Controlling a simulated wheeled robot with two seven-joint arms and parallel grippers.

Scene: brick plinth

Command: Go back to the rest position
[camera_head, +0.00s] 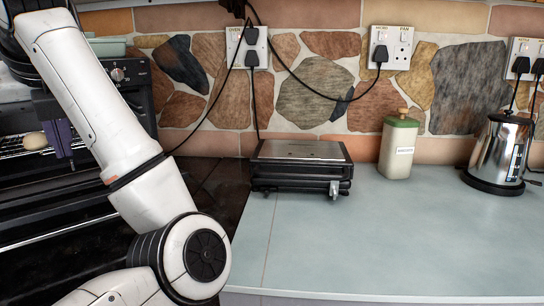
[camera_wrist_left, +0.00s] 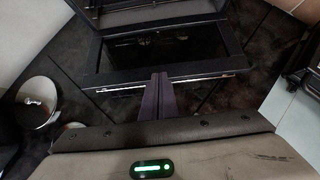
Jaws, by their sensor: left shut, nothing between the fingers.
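My left arm comes in from the left in the head view and bends up and back toward the oven. My right gripper is not in view.
An oven (camera_head: 145,85) with an open front is at the left. A grill (camera_head: 300,165), a cream canister (camera_head: 398,150) and a kettle (camera_head: 497,155) stand along the wall. The front of the counter (camera_head: 400,240) is clear.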

